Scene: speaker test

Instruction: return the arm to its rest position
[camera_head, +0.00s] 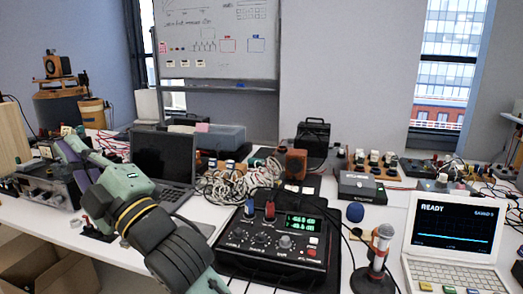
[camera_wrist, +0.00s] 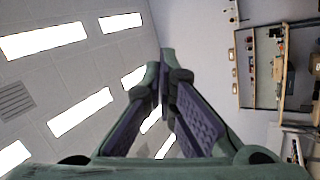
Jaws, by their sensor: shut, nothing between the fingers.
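My arm rises from the bottom of the head view and reaches toward the upper left, in front of the long white table. My gripper (camera_head: 72,146) is at its far end, on the left side of the head view, and overlaps the equipment there in the picture. In the wrist view my gripper (camera_wrist: 162,72) has its two green fingers with dark purple pads meeting at the tips. It is shut and empty. The wrist view looks toward ceiling lights (camera_wrist: 80,112) and a wall.
The white table (camera_head: 38,212) is crowded. A cardboard box (camera_head: 50,272) is at lower left. A whiteboard (camera_head: 217,40) is behind.

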